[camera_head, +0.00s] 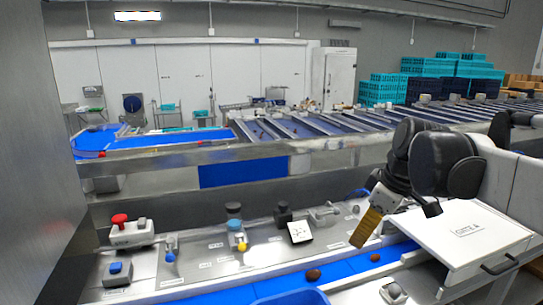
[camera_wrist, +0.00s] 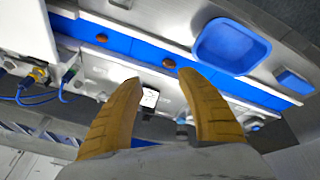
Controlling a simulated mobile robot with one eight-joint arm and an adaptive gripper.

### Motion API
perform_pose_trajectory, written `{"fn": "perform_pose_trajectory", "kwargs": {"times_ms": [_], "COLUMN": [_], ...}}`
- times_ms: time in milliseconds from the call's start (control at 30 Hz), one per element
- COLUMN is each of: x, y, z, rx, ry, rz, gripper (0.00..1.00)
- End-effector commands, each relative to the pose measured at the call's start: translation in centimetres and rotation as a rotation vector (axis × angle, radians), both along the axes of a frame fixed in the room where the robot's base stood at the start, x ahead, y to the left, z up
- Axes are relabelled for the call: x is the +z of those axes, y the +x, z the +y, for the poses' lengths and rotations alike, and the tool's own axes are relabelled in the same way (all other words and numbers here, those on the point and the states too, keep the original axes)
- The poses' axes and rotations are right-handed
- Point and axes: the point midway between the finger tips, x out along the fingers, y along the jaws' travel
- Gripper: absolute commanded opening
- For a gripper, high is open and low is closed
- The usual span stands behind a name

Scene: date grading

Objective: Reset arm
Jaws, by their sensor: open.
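My gripper (camera_wrist: 158,77) is open and empty, with its two yellow ridged fingers spread apart in the wrist view. In the head view my gripper (camera_head: 362,238) hangs from my black arm at the right, with its fingers tilted down and overlapping. It is above the conveyor area, left of the white box marked GATE and apart from it. Several brown dates are in view. One date (camera_head: 313,275) and another date (camera_head: 375,257) lie on the blue belt (camera_head: 345,268). The belt also crosses the wrist view, with dates (camera_wrist: 101,38) on it.
The white GATE box (camera_head: 470,240) stands close right of my gripper. A blue tray (camera_wrist: 232,45) sits beside the belt. A red button (camera_head: 120,219), a blue button (camera_head: 118,268), a yellow knob (camera_head: 241,245) and a small white panel (camera_head: 300,232) occupy the steel console.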

Motion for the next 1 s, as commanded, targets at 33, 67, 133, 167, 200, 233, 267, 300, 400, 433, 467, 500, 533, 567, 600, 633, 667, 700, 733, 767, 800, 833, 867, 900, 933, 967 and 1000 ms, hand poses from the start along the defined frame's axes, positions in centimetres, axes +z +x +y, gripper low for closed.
{"fn": "perform_pose_trajectory", "kwargs": {"times_ms": [33, 67, 133, 167, 200, 233, 267, 300, 400, 433, 467, 500, 533, 567, 600, 633, 667, 700, 733, 767, 800, 833, 867, 900, 933, 967, 1000], "x": [-0.5, -0.9, -1.9, -2.4, -3.1, -3.6, -4.1, -4.9, -6.7, -7.2, -7.8, -8.5, -9.1, -9.7, -10.5, -11.5, -12.5, -13.6, -14.3, -15.1, -16.1, -16.9, -17.7, -18.9, -19.8, -20.8, -22.2], "y": [-2.5, -3.8, -6.6, -7.8, -9.2, -10.2, -11.1, -12.2, -14.6, -15.2, -15.8, -16.6, -17.2, -17.7, -18.4, -18.5, -18.3, -18.2, -18.2, -18.2, -18.2, -18.2, -18.2, -18.2, -18.2, -18.2, -18.2], "z": [0.6, 0.8, 1.2, 1.3, 1.4, 1.5, 1.6, 1.7, 1.8, 1.8, 1.8, 1.8, 1.9, 1.9, 1.8, 1.8, 1.8, 1.8, 1.8, 1.8, 1.8, 1.8, 1.8, 1.8, 1.8, 1.8, 1.8], "rx": [-0.084, -0.141, -0.269, -0.321, -0.386, -0.432, -0.473, -0.524, -0.638, -0.669, -0.697, -0.735, -0.762, -0.789, -0.825, -0.835, -0.833, -0.833, -0.831, -0.831, -0.831, -0.831, -0.832, -0.831, -0.831, -0.83, -0.83], "ry": [0.008, 0.016, 0.04, 0.052, 0.069, 0.083, 0.095, 0.114, 0.161, 0.175, 0.189, 0.208, 0.224, 0.239, 0.26, 0.265, 0.264, 0.264, 0.263, 0.263, 0.263, 0.263, 0.262, 0.262, 0.262, 0.263, 0.263], "rz": [-0.015, -0.025, -0.053, -0.065, -0.081, -0.093, -0.104, -0.118, -0.153, -0.162, -0.172, -0.184, -0.192, -0.202, -0.213, -0.216, -0.215, -0.215, -0.214, -0.214, -0.214, -0.214, -0.213, -0.213, -0.213, -0.212, -0.212], "gripper": [0.45, 0.45, 0.45, 0.45, 0.45, 0.45, 0.45, 0.45, 0.45, 0.45, 0.45, 0.45, 0.45, 0.45, 0.45, 0.45, 0.45, 0.45, 0.45, 0.45, 0.45, 0.45, 0.45, 0.45, 0.45, 0.45, 0.45]}}
